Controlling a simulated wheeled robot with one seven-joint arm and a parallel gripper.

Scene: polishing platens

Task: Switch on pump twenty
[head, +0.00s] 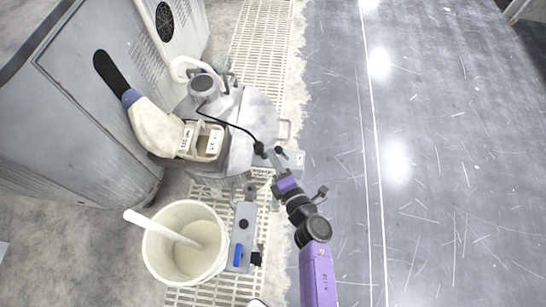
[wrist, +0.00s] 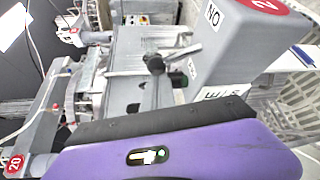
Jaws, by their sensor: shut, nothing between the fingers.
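My gripper (head: 276,163) is shut and empty in the head view, its grey fingers at the grey control box (head: 292,160) beside the round steel platen housing. A black knob (head: 281,152) sits on that box, very close to the fingertips; I cannot tell whether they touch. In the wrist view, my purple gripper body (wrist: 190,155) fills the bottom. Above it are a grey box (wrist: 245,55) with a "NO" label and a cut-off red tag, and a black-knobbed lever (wrist: 155,63). A red "20" tag (wrist: 14,165) shows at lower left.
A white bucket (head: 155,255) with pale slurry and a stirrer stands at lower left. Next to it is another grey box (head: 243,222) with a blue part. A black cable crosses the platen housing (head: 258,115). A grey cabinet (head: 90,120) stands left. The floor at right is open.

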